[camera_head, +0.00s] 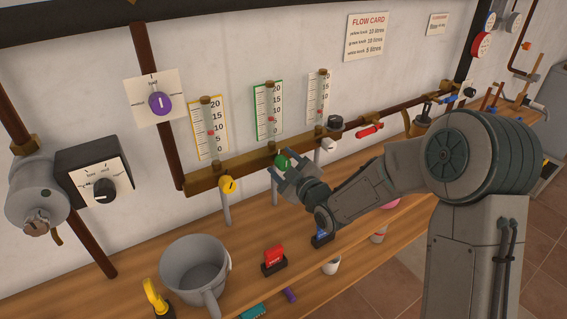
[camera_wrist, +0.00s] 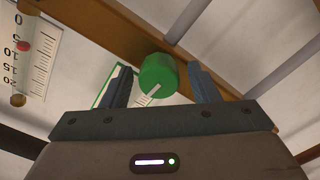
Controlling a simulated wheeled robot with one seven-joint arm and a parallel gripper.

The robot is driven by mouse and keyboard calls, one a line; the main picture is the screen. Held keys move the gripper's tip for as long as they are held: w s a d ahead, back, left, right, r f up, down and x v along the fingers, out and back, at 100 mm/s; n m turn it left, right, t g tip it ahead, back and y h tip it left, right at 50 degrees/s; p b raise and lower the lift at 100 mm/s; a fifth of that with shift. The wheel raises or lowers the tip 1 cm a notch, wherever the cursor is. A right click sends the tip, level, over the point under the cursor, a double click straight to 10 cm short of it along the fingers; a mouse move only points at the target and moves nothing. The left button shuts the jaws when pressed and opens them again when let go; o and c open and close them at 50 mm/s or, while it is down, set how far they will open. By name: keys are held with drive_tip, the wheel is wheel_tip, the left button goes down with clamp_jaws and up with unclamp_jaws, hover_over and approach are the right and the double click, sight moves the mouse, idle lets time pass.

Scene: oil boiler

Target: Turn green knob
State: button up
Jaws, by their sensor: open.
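The green knob (camera_head: 282,161) sits on the brass rail below the middle, green-edged gauge in the head view. In the wrist view the green knob (camera_wrist: 157,75) is a round cylinder with a pale pointer line on it. My gripper (camera_head: 287,172) is open right at the knob. In the wrist view its two fingers (camera_wrist: 160,86) stand on either side of the knob, with a gap on each side. The finger tips reach about level with the knob. No contact shows.
A yellow knob (camera_head: 227,185) is left on the rail (camera_head: 245,162), and a white knob (camera_head: 328,145) right. A flow card (camera_head: 367,37) hangs above. A grey mug (camera_head: 194,271) and a red switch block (camera_head: 274,260) stand on the wooden bench below.

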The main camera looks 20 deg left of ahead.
drive_tip(key=c, duration=1)
drive_tip(key=shift+o, duration=0.2)
drive_tip(key=shift+f+b, duration=0.1)
drive_tip(key=shift+b, duration=0.2)
drive_tip(key=m+b, duration=0.2)
drive_tip(key=shift+f+m+b, duration=0.15)
drive_tip(key=shift+m+b, duration=0.15)
drive_tip(key=shift+b, duration=0.05)
drive_tip(key=shift+d+m+b, duration=0.1)
drive_tip(key=shift+m+b, duration=1.1)
drive_tip(key=shift+m, duration=0.9)
drive_tip(key=o, duration=1)
drive_tip(key=shift+r, duration=0.2)
drive_tip(key=shift+c, duration=0.2)
